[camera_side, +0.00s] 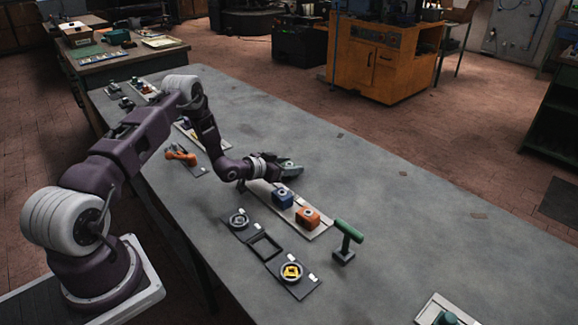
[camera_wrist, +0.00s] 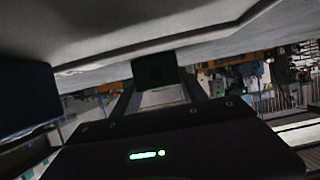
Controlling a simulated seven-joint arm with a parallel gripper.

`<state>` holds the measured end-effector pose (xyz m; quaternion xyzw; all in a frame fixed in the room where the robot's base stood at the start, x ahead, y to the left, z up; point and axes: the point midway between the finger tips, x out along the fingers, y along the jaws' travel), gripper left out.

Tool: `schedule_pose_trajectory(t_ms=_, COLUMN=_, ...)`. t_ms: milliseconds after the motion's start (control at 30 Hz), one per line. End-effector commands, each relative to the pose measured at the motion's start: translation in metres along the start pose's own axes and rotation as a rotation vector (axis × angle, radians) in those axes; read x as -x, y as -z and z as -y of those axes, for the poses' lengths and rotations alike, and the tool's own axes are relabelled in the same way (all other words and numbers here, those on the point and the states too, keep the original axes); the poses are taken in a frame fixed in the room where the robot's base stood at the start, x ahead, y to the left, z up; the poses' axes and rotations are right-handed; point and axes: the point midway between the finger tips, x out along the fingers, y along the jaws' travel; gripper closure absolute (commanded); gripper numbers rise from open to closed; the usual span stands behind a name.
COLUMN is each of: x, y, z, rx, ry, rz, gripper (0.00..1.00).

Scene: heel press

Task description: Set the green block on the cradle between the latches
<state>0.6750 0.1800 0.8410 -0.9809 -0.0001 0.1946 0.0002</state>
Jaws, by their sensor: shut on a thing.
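My gripper (camera_side: 287,168) is at the far end of the white rail in the side view, low over the table. It is shut on the green block (camera_side: 288,163), of which only a small pale green part shows between the fingers. In the wrist view the gripper fingers close on a dark shape, with its colour unclear. The cradle (camera_side: 265,247) looks like a dark square frame on a black plate nearer the front. A grey ring latch (camera_side: 238,220) lies on one side of it and a ring latch with a yellow centre (camera_side: 292,271) on the other.
A green T-handle (camera_side: 348,230) stands to the right.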

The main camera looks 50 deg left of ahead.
Motion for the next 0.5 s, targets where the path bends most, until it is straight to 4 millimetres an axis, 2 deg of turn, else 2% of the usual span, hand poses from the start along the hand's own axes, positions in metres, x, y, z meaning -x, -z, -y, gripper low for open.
schedule_pose_trajectory(t_ms=133, x=-0.0014, y=-0.0026, z=0.0, rx=0.0, ry=0.0, rz=-0.001, gripper=1.0)
schedule_pose_trajectory(t_ms=167, x=-0.0012, y=-0.0026, z=0.0, rx=0.0, ry=0.0, rz=0.0, gripper=0.43)
schedule_pose_trajectory(t_ms=233, x=-0.0011, y=-0.0025, z=0.0, rx=0.0, ry=0.0, rz=0.0, gripper=0.3)
schedule_pose_trajectory(t_ms=500, x=-0.001, y=-0.0024, z=-0.0001, rx=0.0, ry=0.0, rz=0.0, gripper=0.28)
